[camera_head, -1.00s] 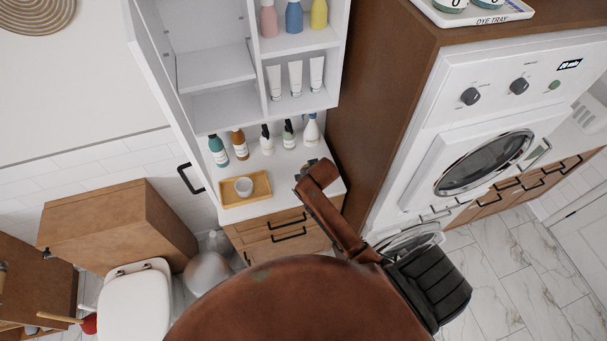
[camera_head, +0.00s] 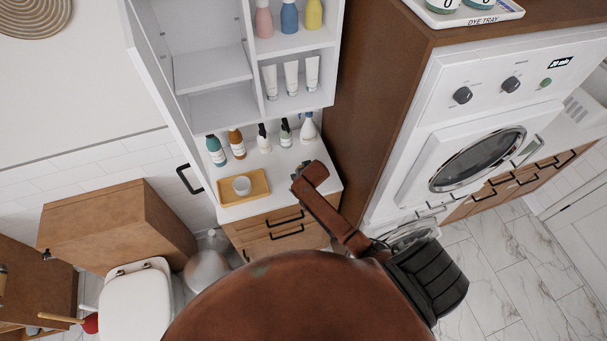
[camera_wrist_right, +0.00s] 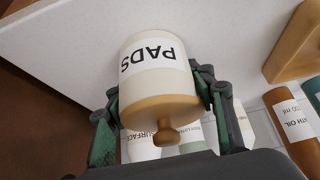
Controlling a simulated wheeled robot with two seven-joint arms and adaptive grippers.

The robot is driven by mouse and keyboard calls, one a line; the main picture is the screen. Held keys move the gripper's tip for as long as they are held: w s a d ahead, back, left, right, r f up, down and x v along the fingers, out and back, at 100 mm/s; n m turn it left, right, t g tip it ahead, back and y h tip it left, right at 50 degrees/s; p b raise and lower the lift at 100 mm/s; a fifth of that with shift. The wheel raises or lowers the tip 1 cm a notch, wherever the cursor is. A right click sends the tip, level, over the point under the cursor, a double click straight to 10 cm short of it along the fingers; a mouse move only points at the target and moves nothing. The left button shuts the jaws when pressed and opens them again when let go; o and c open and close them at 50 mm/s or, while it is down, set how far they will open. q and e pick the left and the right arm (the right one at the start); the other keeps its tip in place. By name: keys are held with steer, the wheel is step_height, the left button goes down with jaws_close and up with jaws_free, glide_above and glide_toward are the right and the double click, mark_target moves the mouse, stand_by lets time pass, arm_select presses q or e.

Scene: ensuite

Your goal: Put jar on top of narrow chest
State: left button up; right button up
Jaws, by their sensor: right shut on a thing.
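A white jar (camera_wrist_right: 157,72) with a "PADS" label and a wooden knobbed lid is between the fingers of my right gripper (camera_wrist_right: 165,105) in the right wrist view. That gripper is shut on it. In the head view my right gripper (camera_head: 300,176) is over the right part of a white-topped wooden drawer chest (camera_head: 238,212), likely the narrow chest; the jar is hidden there. The white top also shows in the wrist view (camera_wrist_right: 70,55), behind the jar; I cannot tell whether they touch. My left gripper is not in view.
Several bottles (camera_head: 237,144) line the back of the chest top. A wooden tray (camera_head: 258,183) with a small cup stands left of my gripper. An open white cabinet (camera_head: 212,70) hangs above. A tall brown cabinet side (camera_head: 365,110) borders the right.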

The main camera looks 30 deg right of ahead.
steer(key=o, duration=1.4)
steer(key=shift+f, duration=0.1)
steer(key=shift+c, duration=0.2)
steer(key=v, duration=1.2)
